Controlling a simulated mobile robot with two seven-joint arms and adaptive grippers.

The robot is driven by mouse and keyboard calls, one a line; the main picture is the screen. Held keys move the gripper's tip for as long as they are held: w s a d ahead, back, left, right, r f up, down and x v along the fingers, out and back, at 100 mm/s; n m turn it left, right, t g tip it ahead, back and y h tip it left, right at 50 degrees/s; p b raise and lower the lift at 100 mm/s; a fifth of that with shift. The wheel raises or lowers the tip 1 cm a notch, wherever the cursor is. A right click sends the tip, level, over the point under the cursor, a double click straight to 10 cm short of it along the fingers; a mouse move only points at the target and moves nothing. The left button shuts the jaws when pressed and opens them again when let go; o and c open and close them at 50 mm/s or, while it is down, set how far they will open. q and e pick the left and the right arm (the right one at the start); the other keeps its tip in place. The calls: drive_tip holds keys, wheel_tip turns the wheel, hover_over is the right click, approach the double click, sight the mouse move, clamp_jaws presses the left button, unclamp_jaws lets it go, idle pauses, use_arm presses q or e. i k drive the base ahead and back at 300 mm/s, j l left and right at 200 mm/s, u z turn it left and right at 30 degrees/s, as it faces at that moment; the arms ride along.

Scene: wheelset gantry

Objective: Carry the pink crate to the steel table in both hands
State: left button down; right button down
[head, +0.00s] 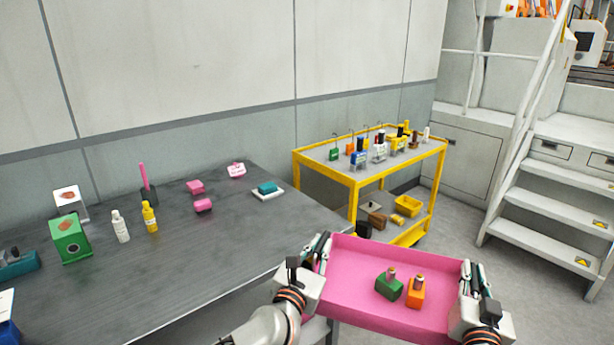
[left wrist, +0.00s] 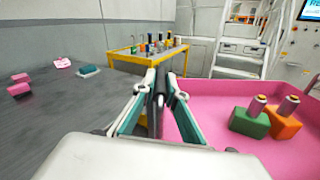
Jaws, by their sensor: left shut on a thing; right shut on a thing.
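The pink crate (head: 372,318) is held between my two grippers at the lower right of the head view, beside the right end of the steel table (head: 255,230). A green block (head: 389,287) and an orange block (head: 415,292), each with a small cylinder on top, stand inside it. My left gripper (head: 322,254) is shut on the crate's left wall. My right gripper (head: 474,280) is shut on its right wall. In the left wrist view the crate (left wrist: 205,120) lies to the right of my left gripper (left wrist: 160,90), and the table (left wrist: 60,120) lies to the left.
On the table stand a green box (head: 70,240), a white bottle (head: 120,226), a yellow bottle (head: 149,217), pink blocks (head: 195,187) and a teal block on a white plate (head: 267,190). The table's front right is bare. A yellow cart (head: 353,185) stands behind; white stairs (head: 550,215) stand right.

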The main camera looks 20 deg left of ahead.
sight(201, 261)
drive_tip(key=i, duration=0.7)
drive_tip(key=i+u, duration=0.3)
drive_tip(key=u, duration=1.55)
